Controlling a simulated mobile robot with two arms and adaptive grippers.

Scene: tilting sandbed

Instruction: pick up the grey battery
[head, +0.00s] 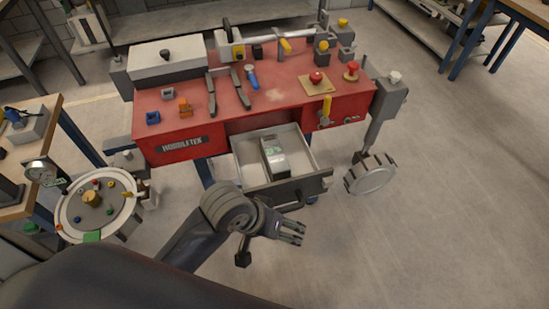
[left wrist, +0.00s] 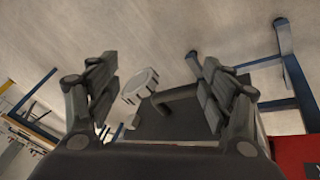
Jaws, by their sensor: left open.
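A grey block with a pale top and a small green mark, which looks like the grey battery (head: 274,158), lies in the open drawer (head: 308,150) of the red workbench. My left gripper (head: 292,232) is open and empty, in front of and below the drawer front, apart from the battery. In the left wrist view its two fingers (left wrist: 158,88) are spread, with a dark panel (left wrist: 165,125), probably the drawer front, behind them. The battery is not visible in that view. My right gripper is not in view.
The red bench top (head: 275,95) holds tools, knobs and small blocks. A toothed grey wheel (head: 370,174) stands right of the drawer and also shows in the left wrist view (left wrist: 138,86). A round tray (head: 98,222) with small parts is at left. The floor at right is clear.

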